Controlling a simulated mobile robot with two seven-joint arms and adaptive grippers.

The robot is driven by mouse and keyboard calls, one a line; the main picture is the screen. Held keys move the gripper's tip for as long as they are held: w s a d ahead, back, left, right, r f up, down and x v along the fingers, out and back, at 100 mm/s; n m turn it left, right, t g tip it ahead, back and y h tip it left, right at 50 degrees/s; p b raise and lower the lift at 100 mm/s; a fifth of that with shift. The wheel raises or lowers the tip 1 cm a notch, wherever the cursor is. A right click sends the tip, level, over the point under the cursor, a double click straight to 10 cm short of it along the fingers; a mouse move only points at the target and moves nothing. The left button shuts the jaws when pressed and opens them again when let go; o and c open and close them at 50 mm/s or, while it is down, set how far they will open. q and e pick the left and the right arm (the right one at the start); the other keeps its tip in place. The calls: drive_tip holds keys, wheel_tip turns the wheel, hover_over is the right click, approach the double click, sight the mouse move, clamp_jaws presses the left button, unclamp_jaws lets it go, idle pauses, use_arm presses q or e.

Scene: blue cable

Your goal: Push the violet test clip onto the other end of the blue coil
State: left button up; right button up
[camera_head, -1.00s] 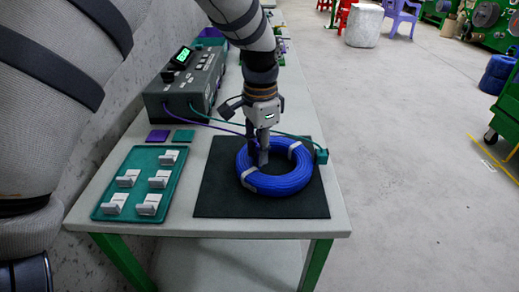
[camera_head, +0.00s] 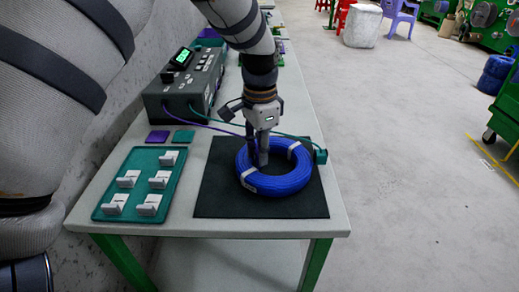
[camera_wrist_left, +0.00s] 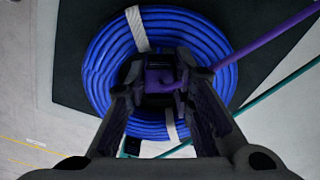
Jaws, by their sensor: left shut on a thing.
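The blue coil (camera_head: 290,181) lies flat on a black mat (camera_head: 213,190); in the left wrist view the coil (camera_wrist_left: 105,65) rings the fingers. My left gripper (camera_head: 262,161) points down into the coil's hole and inner edge. In the left wrist view its fingers (camera_wrist_left: 163,75) are shut on the violet clip (camera_wrist_left: 165,78), whose violet lead (camera_wrist_left: 265,40) runs off to the upper right. Whether the clip touches a coil end is hidden by the fingers. A green clip (camera_head: 321,156) sits at the coil's right outer side. My right gripper is not in view.
A grey meter (camera_head: 188,85) with a lit green display feeds the violet and green leads. A green tray (camera_head: 100,212) with several white pieces stands at left. Violet (camera_head: 158,136) and green (camera_head: 183,136) pads lie near the meter. The table's right edge is close to the coil.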

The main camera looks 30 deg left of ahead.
use_arm(q)
drive_tip(key=shift+f, duration=0.4)
idle(0.7)
drive_tip(key=shift+r, duration=0.6)
drive_tip(key=shift+f, duration=0.55)
idle(1.5)
drive_tip(key=shift+r, duration=0.5)
drive_tip(key=shift+s+f, duration=0.1)
drive_tip(key=shift+f, duration=0.7)
idle(3.0)
